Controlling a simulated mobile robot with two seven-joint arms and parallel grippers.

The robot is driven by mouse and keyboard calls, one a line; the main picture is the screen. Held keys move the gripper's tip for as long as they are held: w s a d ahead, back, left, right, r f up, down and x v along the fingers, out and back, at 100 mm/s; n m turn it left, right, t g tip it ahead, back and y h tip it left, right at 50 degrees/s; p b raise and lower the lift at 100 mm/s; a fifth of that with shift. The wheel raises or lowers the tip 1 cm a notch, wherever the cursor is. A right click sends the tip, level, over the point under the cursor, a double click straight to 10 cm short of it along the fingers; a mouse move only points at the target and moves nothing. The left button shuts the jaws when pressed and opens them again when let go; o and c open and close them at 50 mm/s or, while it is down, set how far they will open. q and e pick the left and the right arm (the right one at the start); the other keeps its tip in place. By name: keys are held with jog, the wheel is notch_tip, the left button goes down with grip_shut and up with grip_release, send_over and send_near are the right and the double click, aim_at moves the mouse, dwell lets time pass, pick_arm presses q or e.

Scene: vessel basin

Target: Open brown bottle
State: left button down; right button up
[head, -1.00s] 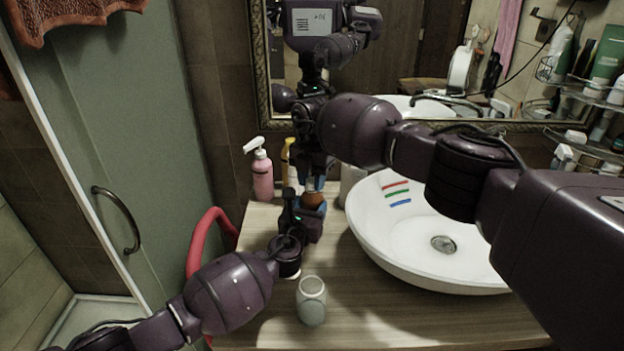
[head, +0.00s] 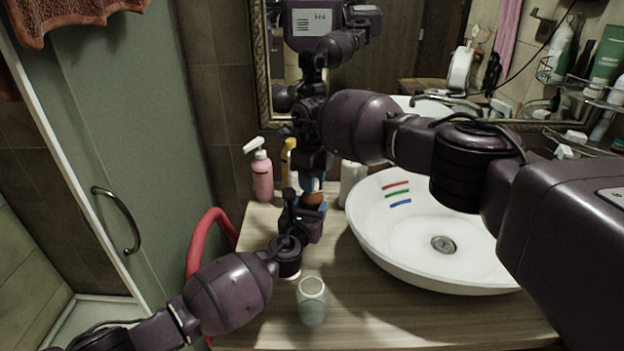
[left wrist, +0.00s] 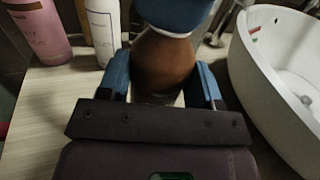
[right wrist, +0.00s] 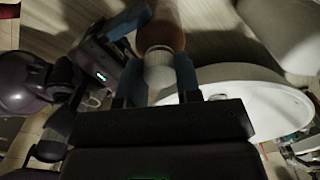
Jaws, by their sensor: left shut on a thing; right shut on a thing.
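The brown bottle (head: 312,199) stands upright at the back left of the counter, between my two grippers. My left gripper (left wrist: 162,82) is shut around the bottle's brown body (left wrist: 160,62) from the side. My right gripper (right wrist: 160,78) comes down from above and is shut on the bottle's pale ribbed cap (right wrist: 158,62). The cap sits at the bottle's neck, with no clear gap visible. In the left wrist view, a blue finger of my right gripper hides the bottle's top.
A pink pump bottle (head: 262,175) and a yellow bottle (head: 287,160) stand behind on the left. A white container (head: 352,180) and the white basin (head: 440,278) are to the right. A grey-white cup (head: 312,303) stands in front.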

jog(key=n, duration=0.5)
jog(key=shift+n, duration=0.3)
jog(key=n, duration=0.9)
jog(key=shift+r+n, duration=0.1)
jog(key=shift+n, duration=0.2)
jog(key=n, duration=0.5)
jog(key=shift+r, duration=0.55)
jog(key=shift+r, duration=0.55)
